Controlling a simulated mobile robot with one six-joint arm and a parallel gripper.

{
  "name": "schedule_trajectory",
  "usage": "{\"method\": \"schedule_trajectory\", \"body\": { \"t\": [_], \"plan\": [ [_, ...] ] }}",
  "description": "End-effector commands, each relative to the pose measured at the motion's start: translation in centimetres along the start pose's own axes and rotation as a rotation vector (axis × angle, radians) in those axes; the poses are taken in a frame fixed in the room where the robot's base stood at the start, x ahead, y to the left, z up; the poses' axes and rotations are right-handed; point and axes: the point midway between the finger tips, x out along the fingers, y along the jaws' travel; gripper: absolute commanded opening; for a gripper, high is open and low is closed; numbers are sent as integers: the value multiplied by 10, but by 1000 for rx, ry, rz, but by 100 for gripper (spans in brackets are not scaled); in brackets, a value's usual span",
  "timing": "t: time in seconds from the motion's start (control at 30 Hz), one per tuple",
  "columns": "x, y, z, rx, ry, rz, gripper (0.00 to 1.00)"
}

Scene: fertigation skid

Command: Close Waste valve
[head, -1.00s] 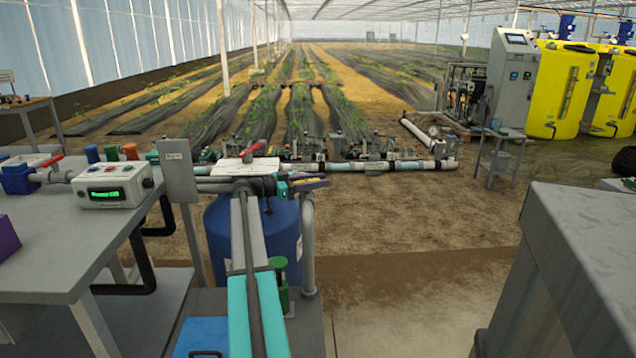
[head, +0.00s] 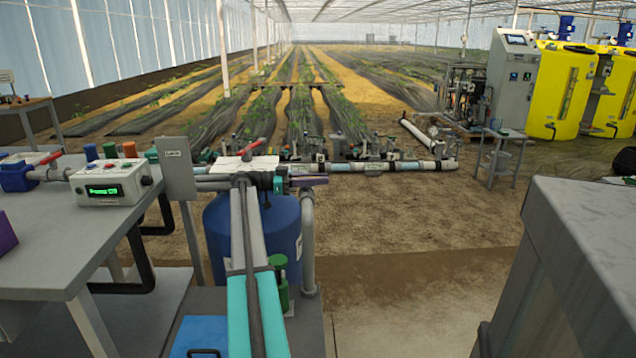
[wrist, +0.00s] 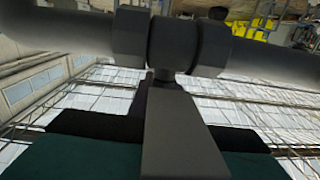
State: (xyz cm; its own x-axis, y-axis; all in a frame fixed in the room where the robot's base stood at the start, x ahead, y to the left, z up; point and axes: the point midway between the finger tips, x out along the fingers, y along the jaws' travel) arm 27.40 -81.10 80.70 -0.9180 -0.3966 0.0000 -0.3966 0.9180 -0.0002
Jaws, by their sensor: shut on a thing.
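In the wrist view, a valve body (wrist: 172,42) sits on a dark grey pipe (wrist: 270,52) that crosses the top. A flat grey lever (wrist: 182,135) runs from it toward the camera, between the dark jaws of my gripper (wrist: 165,115). My gripper is shut on this lever. In the head view my gripper (head: 280,184) is at the pipework above a blue tank (head: 285,235). No label reading Waste is legible, and my arm hides part of the valve.
A red-handled valve (head: 252,147) sits just behind my gripper. A small grey sign (head: 176,154) stands to its left. A bench (head: 60,265) with a control box (head: 112,185) is at the left; a grey cabinet (head: 590,260) is at the right.

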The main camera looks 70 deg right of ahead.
Motion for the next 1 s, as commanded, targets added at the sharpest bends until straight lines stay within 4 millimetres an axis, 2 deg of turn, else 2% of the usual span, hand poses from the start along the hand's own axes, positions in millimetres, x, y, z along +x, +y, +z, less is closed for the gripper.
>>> {"method": "schedule_trajectory", "body": {
  "t": [0.2, 0.53, 0.57, 0.63, 1.0],
  "plan": [
    [0, 3, 1, -2, -1, 66, 0],
    [1, 4, 1, -2, -1, 72, 0],
    [1, 4, 1, -2, -1, 72, 22],
    [1, 4, 1, -1, -1, 72, 33],
    [-1, 3, 0, -1, 0, 69, 33]
  ]
}}
